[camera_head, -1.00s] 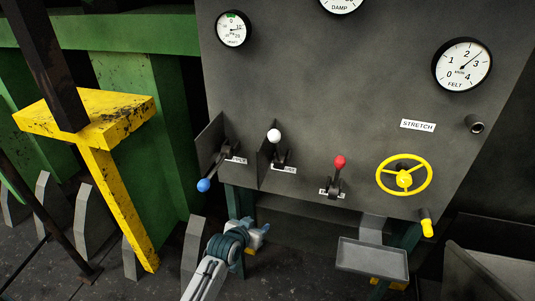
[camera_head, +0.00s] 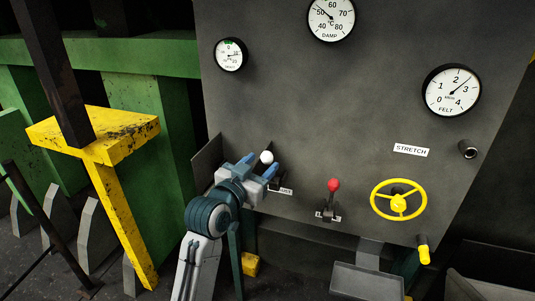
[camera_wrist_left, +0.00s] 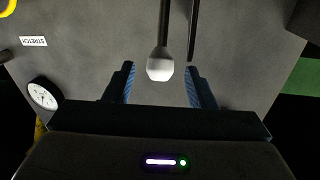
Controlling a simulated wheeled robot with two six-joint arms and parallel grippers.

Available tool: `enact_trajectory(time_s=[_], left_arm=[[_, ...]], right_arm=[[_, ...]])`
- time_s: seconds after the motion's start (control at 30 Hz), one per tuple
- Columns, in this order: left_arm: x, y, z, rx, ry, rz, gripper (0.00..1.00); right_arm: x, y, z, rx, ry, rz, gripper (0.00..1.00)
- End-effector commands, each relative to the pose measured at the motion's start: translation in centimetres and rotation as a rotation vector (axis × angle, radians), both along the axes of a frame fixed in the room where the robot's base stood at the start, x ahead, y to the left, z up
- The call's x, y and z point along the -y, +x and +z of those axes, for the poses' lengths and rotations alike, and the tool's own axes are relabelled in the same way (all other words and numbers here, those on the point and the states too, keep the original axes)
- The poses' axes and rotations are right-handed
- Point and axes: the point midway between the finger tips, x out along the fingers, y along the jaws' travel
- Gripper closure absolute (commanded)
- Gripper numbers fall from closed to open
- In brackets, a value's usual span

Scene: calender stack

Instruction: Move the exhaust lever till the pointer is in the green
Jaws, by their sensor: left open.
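In the left wrist view the white knob (camera_wrist_left: 160,66) is between the open fingers (camera_wrist_left: 160,82), with visible gaps on both sides. My right gripper is not in view.
A red-knobbed lever (camera_head: 333,186) and a yellow handwheel (camera_head: 398,200) stand to the right. A thin dark plate (camera_wrist_left: 193,30) stands beside the white lever. A damp gauge (camera_head: 331,17) and a felt gauge (camera_head: 452,90) hang above.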

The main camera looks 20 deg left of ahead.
Motion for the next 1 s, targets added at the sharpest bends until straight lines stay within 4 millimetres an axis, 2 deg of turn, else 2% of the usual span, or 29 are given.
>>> enact_trajectory(time_s=[0.1,0.23,0.4,0.63,0.9,1.0], left_arm=[[0.4,2.0,0.2,-0.001,-0.001,0.0,0.5],[0.7,3.4,0.1,-0.002,0.0,0.0,0.5],[0.9,4.1,0.0,0.0,0.001,0.0,0.5],[0.9,4.1,0.0,0.0,0.001,0.001,0.5],[0.9,4.1,-0.1,0.0,0.001,0.001,1.0],[0.9,4.1,0.0,-0.001,0.001,0.001,1.0]], right_arm=[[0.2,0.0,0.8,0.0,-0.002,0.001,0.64],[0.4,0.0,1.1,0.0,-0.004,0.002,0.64],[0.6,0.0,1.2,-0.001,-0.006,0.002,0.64],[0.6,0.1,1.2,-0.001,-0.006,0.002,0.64],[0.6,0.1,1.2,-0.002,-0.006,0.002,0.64],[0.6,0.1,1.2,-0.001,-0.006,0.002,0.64]])
